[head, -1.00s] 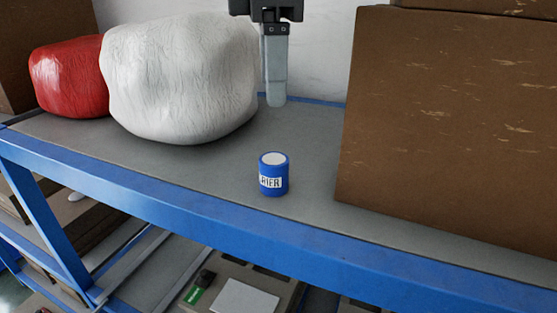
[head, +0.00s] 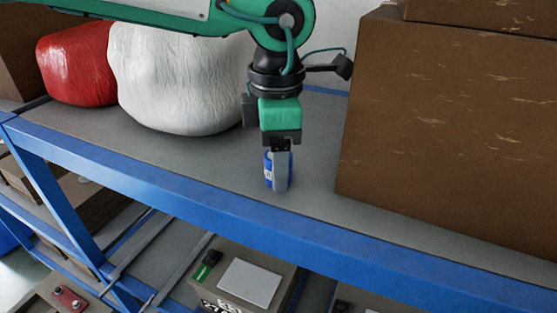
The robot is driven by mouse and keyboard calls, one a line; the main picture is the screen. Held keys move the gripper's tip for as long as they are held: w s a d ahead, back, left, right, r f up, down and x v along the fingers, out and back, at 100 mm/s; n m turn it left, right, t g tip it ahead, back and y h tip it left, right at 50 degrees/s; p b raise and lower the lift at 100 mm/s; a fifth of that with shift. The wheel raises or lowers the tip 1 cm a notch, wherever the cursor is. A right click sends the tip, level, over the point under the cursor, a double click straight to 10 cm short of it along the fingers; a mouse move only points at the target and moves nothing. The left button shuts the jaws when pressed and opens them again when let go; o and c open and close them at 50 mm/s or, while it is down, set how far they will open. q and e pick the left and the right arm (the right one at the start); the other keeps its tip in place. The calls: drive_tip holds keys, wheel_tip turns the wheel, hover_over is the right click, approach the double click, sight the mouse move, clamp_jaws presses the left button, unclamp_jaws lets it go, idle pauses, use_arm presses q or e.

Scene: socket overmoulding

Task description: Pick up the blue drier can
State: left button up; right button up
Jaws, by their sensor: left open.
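The blue drier can (head: 268,171) stands upright on the grey shelf top, near its front edge. In the head view my left gripper (head: 281,184) points straight down at the can. One grey finger stands in front of the can and covers much of it, including most of its label and top. The gripper is open, with the can apparently between or just behind its fingers. The second finger is hidden, and I cannot tell whether either finger touches the can. My right gripper is not in view.
A large brown box (head: 440,120) stands close on the right. A white wrapped bundle (head: 180,80) and a red one (head: 76,65) sit at the left. The blue shelf edge (head: 200,200) runs along the front. Boxes lie on the lower shelf.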

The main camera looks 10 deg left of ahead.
use_arm(q)
drive_tip(key=c, duration=1.1)
drive_tip(key=shift+r, duration=0.1)
